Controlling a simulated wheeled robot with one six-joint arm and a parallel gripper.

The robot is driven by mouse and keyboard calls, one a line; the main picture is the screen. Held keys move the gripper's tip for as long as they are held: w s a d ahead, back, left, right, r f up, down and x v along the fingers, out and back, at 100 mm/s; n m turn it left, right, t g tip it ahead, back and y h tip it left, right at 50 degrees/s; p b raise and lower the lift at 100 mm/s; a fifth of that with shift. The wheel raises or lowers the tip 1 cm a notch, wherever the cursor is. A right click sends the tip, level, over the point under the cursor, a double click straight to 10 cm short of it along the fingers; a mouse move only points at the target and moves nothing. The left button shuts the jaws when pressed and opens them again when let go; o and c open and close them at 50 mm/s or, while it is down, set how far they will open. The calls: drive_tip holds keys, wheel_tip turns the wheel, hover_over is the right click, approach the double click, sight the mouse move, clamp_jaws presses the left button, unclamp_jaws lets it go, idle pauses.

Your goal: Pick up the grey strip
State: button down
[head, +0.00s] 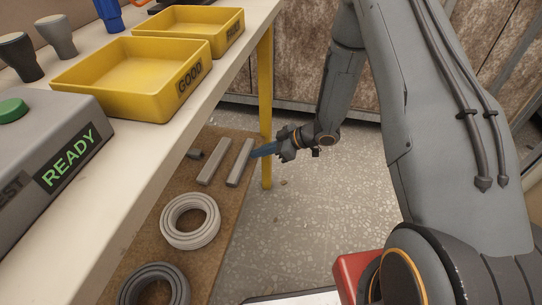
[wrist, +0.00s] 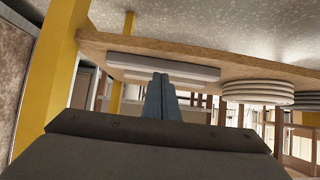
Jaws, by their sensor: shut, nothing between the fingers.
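Two grey strips lie side by side on the brown lower shelf in the head view, a left one (head: 213,161) and a right one (head: 240,163). I cannot tell which one the task names. My gripper (head: 256,152) reaches in from the right, its blue fingers shut and empty close to the right strip's edge. In the wrist view, the closed fingertips (wrist: 160,82) overlap a light grey strip (wrist: 150,66) lying along the shelf. Whether they touch it, I cannot tell.
The brown shelf (head: 212,215) also holds a pale coil (head: 190,241), a dark coil (head: 154,273) and a small dark piece (head: 195,153). A yellow post (head: 266,105) stands near my gripper. Above are the white bench edge (head: 230,62) and yellow trays. Open floor (head: 300,215) lies right.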

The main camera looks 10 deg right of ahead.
sight(239, 157)
drive_tip(key=a, duration=0.1)
drive_tip(key=w+a, duration=0.1)
drive_tip(key=a+f+b, duration=0.1)
drive_tip(key=a, duration=0.1)
drive_tip(key=shift+w, duration=0.25)
drive_tip(key=shift+s+f, duration=0.1)
drive_tip(key=shift+f, duration=0.25)
